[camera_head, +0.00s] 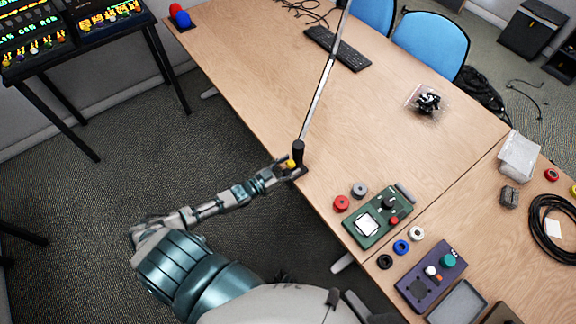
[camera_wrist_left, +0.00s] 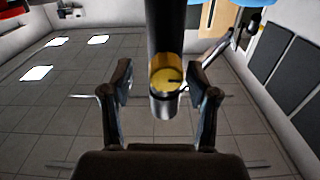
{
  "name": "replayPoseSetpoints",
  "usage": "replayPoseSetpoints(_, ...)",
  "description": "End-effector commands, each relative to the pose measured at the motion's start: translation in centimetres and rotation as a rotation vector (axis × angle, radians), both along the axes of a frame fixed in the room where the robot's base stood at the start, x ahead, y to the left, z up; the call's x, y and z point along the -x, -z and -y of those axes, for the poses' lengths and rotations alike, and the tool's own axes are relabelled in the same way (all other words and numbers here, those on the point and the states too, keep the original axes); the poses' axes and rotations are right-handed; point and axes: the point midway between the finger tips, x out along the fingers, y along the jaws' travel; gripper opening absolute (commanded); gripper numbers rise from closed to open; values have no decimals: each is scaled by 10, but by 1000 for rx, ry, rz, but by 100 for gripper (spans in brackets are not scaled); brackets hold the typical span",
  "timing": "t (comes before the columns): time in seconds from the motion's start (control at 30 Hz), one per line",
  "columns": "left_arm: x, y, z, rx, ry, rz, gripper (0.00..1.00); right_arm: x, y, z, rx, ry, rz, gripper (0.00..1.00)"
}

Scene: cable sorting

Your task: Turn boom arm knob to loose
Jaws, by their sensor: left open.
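The boom arm (camera_head: 322,85) is a long thin pole that rises from a dark base clamped at the near left edge of the wooden table. Its yellow knob (camera_head: 291,164) sits low on the base. In the left wrist view the round yellow knob (camera_wrist_left: 166,80) faces me on a dark post. My left gripper (camera_head: 284,170) is at the boom arm base. In the left wrist view its two fingers (camera_wrist_left: 160,95) are open, one on each side of the knob, with gaps visible. My right gripper is not in view.
The wooden table (camera_head: 250,60) has free room around the pole. A green device (camera_head: 378,217), a purple device (camera_head: 430,279) and several coloured rings lie to the right. A keyboard (camera_head: 338,48) lies at the back. Blue chairs (camera_head: 430,42) stand behind the table.

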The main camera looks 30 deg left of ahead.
Motion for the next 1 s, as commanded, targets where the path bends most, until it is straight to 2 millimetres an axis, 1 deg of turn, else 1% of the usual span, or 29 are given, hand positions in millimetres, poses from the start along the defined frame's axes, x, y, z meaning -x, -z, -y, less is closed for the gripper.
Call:
replayPoseSetpoints(0.1, 0, 1, -4, 3, -1, 0, 59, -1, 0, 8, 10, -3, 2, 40)
replayPoseSetpoints(0.13, 0, 1, -5, 4, -1, -1, 54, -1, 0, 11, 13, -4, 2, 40)
replayPoseSetpoints(0.17, 0, 2, -5, 4, -1, -1, 47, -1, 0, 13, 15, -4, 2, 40)
replayPoseSetpoints(0.2, 0, 2, -5, 4, -1, -1, 37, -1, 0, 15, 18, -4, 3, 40)
replayPoseSetpoints(0.27, 0, 2, -6, 5, -1, -1, 22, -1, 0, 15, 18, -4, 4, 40)
replayPoseSetpoints(0.3, 0, 3, -6, 5, -1, -2, 12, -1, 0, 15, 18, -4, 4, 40)
replayPoseSetpoints(0.33, 1, 3, -6, 6, -1, -2, 4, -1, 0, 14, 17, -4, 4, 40)
replayPoseSetpoints(0.37, 1, 3, -6, 6, -1, -2, 0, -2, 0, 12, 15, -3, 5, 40)
replayPoseSetpoints(0.57, 1, 3, -7, 25, -4, -16, 0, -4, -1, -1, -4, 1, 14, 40)
replayPoseSetpoints(0.67, 1, 4, -7, 44, -5, -27, 0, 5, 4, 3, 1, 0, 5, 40)
replayPoseSetpoints(0.83, 2, 6, -6, 45, -3, -28, 0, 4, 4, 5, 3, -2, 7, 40)
replayPoseSetpoints(0.87, 2, 6, -6, 45, -3, -28, 37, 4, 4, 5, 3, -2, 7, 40)
replayPoseSetpoints(0.9, 2, 6, -6, 45, -3, -27, 47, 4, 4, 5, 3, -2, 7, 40)
replayPoseSetpoints(0.93, 2, 5, -6, 45, -2, -27, 54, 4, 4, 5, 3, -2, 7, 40)
replayPoseSetpoints(0.97, 2, 5, -6, 45, -1, -26, 59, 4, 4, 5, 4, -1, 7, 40)
replayPoseSetpoints(1.0, 1, 4, -6, 46, -1, -25, 59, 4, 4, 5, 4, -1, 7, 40)
